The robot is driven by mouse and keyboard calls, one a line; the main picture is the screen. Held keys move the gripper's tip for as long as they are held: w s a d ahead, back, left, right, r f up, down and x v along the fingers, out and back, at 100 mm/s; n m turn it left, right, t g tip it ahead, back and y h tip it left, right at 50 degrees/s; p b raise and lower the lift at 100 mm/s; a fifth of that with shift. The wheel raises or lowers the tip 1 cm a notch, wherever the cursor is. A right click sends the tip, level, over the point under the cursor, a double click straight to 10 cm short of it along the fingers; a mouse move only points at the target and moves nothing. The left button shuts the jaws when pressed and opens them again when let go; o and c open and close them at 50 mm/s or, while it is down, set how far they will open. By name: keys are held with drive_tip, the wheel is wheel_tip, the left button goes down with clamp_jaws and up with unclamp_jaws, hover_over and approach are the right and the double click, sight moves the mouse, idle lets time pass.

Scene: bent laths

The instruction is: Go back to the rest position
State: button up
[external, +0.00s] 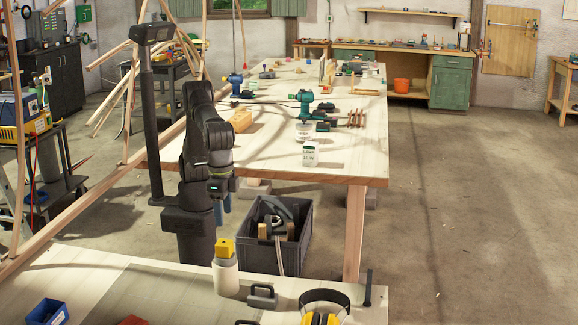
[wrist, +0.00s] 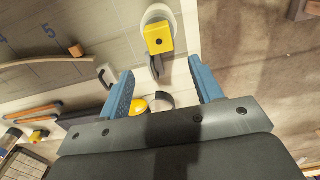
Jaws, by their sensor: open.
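My gripper (external: 224,208) hangs pointing down beside the arm column in the external view, partly hidden by my own wrist. In the wrist view its two blue fingers (wrist: 162,72) stand wide apart with nothing held between them. A yellow block (external: 225,248) sits on top of a white cylinder (external: 226,277) on the near table, below my gripper. In the wrist view the yellow block (wrist: 158,39) lies beyond the fingertips, apart from them, with the rim of the white cylinder (wrist: 173,18) around it.
The near table (external: 170,288) holds a dark-handled clamp-like item (external: 262,297), yellow ear defenders (external: 322,318) and a blue bin (external: 47,312). A grey crate (external: 275,243) stands on the floor behind. The long workbench (external: 270,150) carries tools.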

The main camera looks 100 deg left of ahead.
wheel_tip(320, 180, down, 10)
drive_tip(key=shift+f, duration=0.2)
drive_tip(key=r, duration=0.4)
drive_tip(key=shift+s+r, duration=0.2)
drive_tip(key=shift+r, duration=0.1)
drive_tip(key=s+r, duration=0.7)
drive_tip(key=s, duration=0.5)
drive_tip(key=n, duration=0.2)
approach(225, 242)
drive_tip(key=w+a, duration=0.1)
drive_tip(key=a, duration=0.4)
drive_tip(key=w+a+f+n, duration=0.2)
drive_tip(key=w+a+n, duration=0.1)
drive_tip(key=w+a, duration=0.8)
drive_tip(key=w+a+f+n, duration=0.3)
drive_tip(key=w+a+n, duration=0.1)
drive_tip(key=w+a, duration=1.4)
drive_tip(key=a, duration=0.2)
drive_tip(key=shift+a, duration=0.4)
drive_tip(key=shift+s, duration=0.1)
